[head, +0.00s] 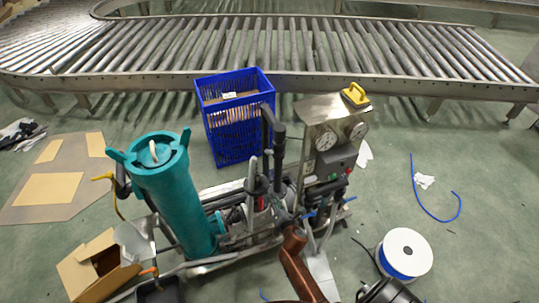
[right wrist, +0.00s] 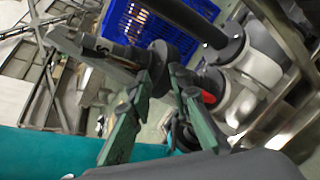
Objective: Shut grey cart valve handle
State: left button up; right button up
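The cart carries a teal filter cylinder (head: 178,200) and a steel gauge panel (head: 325,140), with dark pipes between them. A grey lever (head: 252,172), which looks like the valve handle, stands upright among the pipes. My right arm comes in from the bottom, and its gripper (head: 284,216) is low among the pipes, near the lever. In the right wrist view a grey handle (right wrist: 92,48) with a dark marking reaches toward the green fingertips (right wrist: 167,68). The tips are close together beside a black disc (right wrist: 158,54). Whether they touch or grip the handle is unclear. My left gripper is not in view.
A blue crate (head: 236,140) stands behind the cart. A roller conveyor (head: 300,82) runs across the back. A cardboard box (head: 92,268) lies at front left and a white-flanged spool (head: 407,254) at front right. Floor right of the cart is mostly clear.

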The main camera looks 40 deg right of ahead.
aim_at(271, 152)
jog(key=w+d+r+n+t+h+b, duration=0.1)
jog(key=w+d+r+n+t, duration=0.15)
jog(key=r, duration=0.65)
jog(key=w+d+r+n+t+h, duration=0.15)
jog(key=r+n, duration=0.25)
jog(key=r, duration=0.5)
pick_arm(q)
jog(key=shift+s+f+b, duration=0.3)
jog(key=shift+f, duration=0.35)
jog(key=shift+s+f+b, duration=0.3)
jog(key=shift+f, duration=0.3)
pick_arm(e)
jog(key=shift+g, duration=0.4)
jog(key=x, duration=0.7)
jog(key=shift+w+a+r, duration=0.15)
jog(key=shift+w+a, duration=0.1)
jog(key=shift+w, duration=0.25)
jog(key=shift+c, duration=0.5)
grip_shut()
